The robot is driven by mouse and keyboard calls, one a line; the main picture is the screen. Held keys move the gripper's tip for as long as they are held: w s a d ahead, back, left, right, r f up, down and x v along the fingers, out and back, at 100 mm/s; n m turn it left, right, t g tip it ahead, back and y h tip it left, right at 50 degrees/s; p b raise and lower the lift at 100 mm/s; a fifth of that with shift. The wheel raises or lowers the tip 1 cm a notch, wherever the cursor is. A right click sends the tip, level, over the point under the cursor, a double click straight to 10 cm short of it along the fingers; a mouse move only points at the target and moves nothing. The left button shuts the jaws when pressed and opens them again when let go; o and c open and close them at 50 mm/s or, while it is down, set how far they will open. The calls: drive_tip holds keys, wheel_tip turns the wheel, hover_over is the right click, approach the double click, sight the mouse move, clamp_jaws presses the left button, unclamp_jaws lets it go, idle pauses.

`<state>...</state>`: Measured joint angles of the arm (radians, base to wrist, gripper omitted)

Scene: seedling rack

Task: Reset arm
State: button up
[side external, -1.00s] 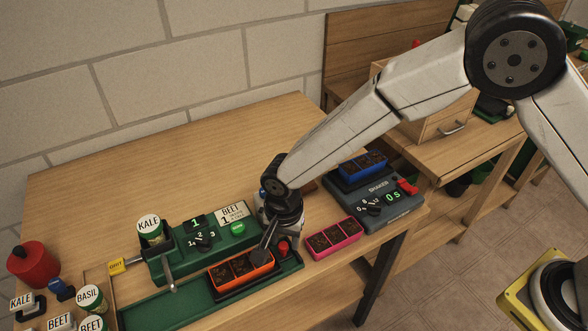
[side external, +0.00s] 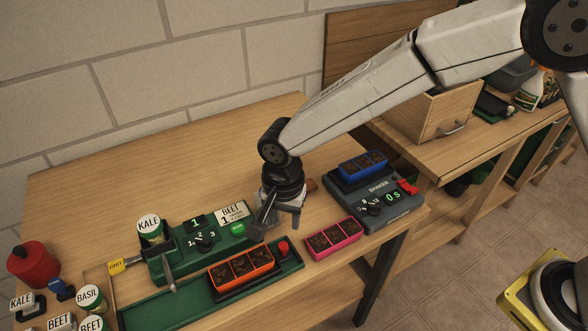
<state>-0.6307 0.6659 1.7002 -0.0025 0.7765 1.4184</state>
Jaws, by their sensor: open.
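My gripper (side external: 282,230) hangs from my white arm, jaws open and nothing seen between them. It is above the right end of the green seeder station, beside its BEET label (side external: 231,215) and red button (side external: 283,249). An orange seedling tray (side external: 241,269) with dark soil cells sits in the station's green channel (side external: 195,305), below and left of the gripper. A pink tray (side external: 333,239) lies on the table to the right of the gripper. A blue tray (side external: 363,165) sits on the grey shaker (side external: 374,199), whose display reads 0 S.
A KALE canister (side external: 149,228) stands on the seeder. A red pot (side external: 33,264), a BASIL canister (side external: 91,298) and label blocks crowd the left front. The back of the wooden table (side external: 180,150) is clear. A wooden drawer box (side external: 435,110) stands behind right.

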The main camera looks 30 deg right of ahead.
drive_tip(key=s+d+r+n+t, duration=0.1)
drive_tip(key=d+r+n, duration=0.1)
drive_tip(key=d, duration=0.7)
drive_tip(key=s+d+r+n, duration=0.1)
drive_tip(key=d+r+n, duration=0.15)
drive_tip(key=d, duration=0.55)
drive_tip(key=s+d+n+t, duration=0.1)
drive_tip(key=s+d+n, duration=0.3)
drive_tip(key=s+d, duration=0.4)
drive_tip(key=shift+s+d+t, duration=0.3)
drive_tip(key=shift+d, duration=1.3)
drive_tip(key=shift+n, duration=0.25)
